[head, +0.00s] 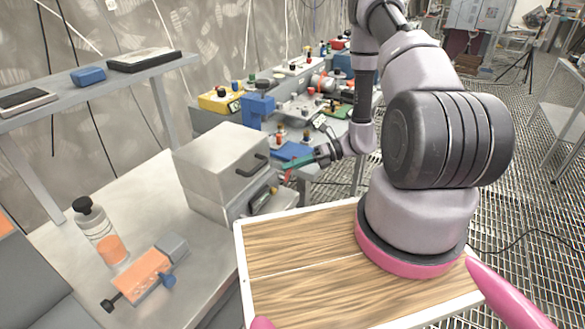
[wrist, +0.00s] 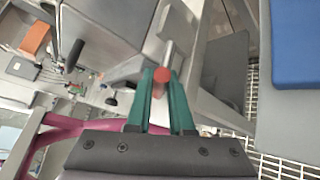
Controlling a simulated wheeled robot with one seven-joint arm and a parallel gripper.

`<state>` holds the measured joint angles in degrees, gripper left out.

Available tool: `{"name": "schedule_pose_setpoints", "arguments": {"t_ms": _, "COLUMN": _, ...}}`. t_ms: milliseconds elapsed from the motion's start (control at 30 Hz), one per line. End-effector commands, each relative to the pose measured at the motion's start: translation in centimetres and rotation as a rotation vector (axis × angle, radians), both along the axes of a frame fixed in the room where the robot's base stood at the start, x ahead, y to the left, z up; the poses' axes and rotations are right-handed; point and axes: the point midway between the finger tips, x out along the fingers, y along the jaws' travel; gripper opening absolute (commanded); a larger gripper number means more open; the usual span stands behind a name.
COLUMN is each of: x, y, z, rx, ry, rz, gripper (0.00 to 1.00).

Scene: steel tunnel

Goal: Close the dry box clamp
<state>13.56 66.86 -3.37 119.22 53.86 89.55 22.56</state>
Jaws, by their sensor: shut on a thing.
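The dry box (head: 217,165) is a light grey box with a dark handle (head: 253,164) on its front, standing on the table at left. The clamp shows in the wrist view as a metal lever (wrist: 169,50) with a red tip (wrist: 162,75). My gripper (head: 290,168) is in front of the box's right side, its green fingers pointing at it. In the wrist view my gripper (wrist: 162,82) has the red tip between its fingers and is shut on the lever. The clamp's latch end and whether it is fastened are hard to tell.
A bottle (head: 102,235) and an orange device (head: 145,273) stand on the table (head: 195,265) left of the box. A shelf (head: 75,85) is above. A crowded bench (head: 290,115) with a blue block (head: 257,110) lies behind my gripper. Grated floor is open at right.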

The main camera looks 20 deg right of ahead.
Motion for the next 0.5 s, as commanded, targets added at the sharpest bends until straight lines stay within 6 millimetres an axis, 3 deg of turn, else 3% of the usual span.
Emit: {"name": "schedule_pose_setpoints", "arguments": {"t_ms": 500, "x": -0.66, "y": 0.58, "z": 0.92, "rx": -0.200, "ry": -0.198, "rz": 0.000, "gripper": 0.00}}
